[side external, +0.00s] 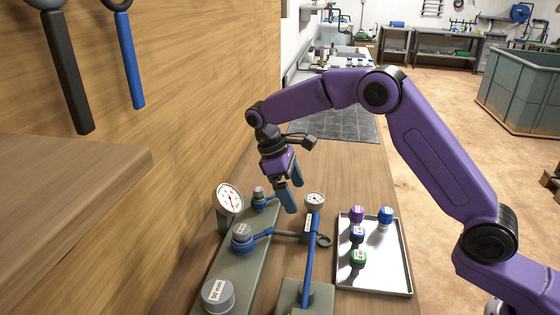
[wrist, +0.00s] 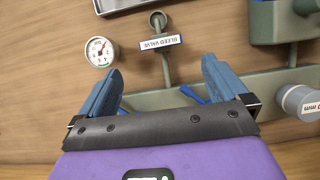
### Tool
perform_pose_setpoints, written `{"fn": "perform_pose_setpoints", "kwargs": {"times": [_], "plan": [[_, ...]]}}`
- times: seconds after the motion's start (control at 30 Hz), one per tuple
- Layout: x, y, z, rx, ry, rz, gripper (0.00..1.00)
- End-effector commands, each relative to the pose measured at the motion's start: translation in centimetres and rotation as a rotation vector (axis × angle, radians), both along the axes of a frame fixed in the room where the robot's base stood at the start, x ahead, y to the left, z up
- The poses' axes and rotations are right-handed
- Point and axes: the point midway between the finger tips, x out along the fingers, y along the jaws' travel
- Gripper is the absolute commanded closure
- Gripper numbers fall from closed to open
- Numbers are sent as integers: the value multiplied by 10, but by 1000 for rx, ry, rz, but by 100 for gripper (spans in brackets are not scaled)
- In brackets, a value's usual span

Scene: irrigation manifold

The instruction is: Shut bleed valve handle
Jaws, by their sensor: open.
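The bleed valve shows in the wrist view as a grey-green stem (wrist: 165,72) with a white plate lettered BLEED VALVE (wrist: 160,41) and a round end (wrist: 157,20). Blue pieces (wrist: 193,95) lie between my fingers, partly hidden by the gripper; I cannot tell if they are the handle. In the side view a dark ring end (side external: 323,240) sits beside a blue bar (side external: 309,265) with a small white label. My gripper (side external: 294,197) is open and empty, pointing down above the manifold, fingers on either side of the stem in the wrist view (wrist: 164,72).
A small gauge (side external: 315,202) and a larger white gauge (side external: 230,199) stand close to my fingers. A capped grey fitting (side external: 218,294) is at the front left. A tray (side external: 402,285) with several coloured caps lies right. The wooden wall (side external: 190,90) bounds the left.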

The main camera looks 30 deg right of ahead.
Motion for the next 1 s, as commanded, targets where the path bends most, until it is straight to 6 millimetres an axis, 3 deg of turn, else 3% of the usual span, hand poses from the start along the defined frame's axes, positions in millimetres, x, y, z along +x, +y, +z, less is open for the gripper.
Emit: {"fn": "perform_pose_setpoints", "kwargs": {"times": [0.2,0.5,1.0], "plan": [[11,11,35,1,-3,0,0],[21,21,68,1,-2,0,0],[24,23,80,-1,1,0,0]]}}
